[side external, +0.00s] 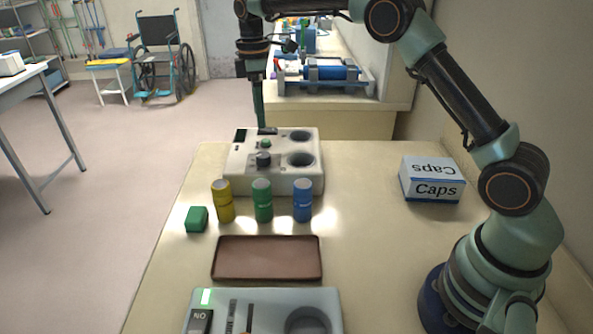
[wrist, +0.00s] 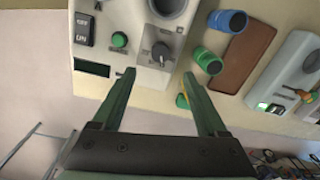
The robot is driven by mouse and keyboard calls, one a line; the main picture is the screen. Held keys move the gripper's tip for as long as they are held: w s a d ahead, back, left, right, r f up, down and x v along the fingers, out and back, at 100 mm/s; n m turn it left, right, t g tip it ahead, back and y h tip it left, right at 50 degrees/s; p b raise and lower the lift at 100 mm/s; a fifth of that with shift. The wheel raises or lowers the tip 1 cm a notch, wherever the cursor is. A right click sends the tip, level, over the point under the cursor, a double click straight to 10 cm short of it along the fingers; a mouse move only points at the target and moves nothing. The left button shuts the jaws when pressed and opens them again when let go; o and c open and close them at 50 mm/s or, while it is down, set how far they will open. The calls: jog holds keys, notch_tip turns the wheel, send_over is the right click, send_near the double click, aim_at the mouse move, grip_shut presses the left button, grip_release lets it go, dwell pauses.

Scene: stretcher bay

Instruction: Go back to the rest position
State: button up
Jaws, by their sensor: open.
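My gripper (side external: 262,127) hangs pointing down over the far edge of the cream control box (side external: 235,165). In the wrist view my gripper (wrist: 159,74) has its two green fingers spread apart with nothing between them. The control box (wrist: 125,15) lies just beyond the fingertips there, with a switch, a green button (wrist: 119,40) and a dark knob (wrist: 161,53). Whether the fingertips touch the box cannot be told.
Yellow (side external: 223,201), green (side external: 262,201) and blue (side external: 302,201) cylinders stand before the box. A green block (side external: 196,219), brown tray (side external: 266,258), second device (side external: 270,300) and Caps carton (side external: 432,180) share the table. Bare table lies between the cylinders and the carton.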

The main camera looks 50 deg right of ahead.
jog(key=shift+r, duration=0.65)
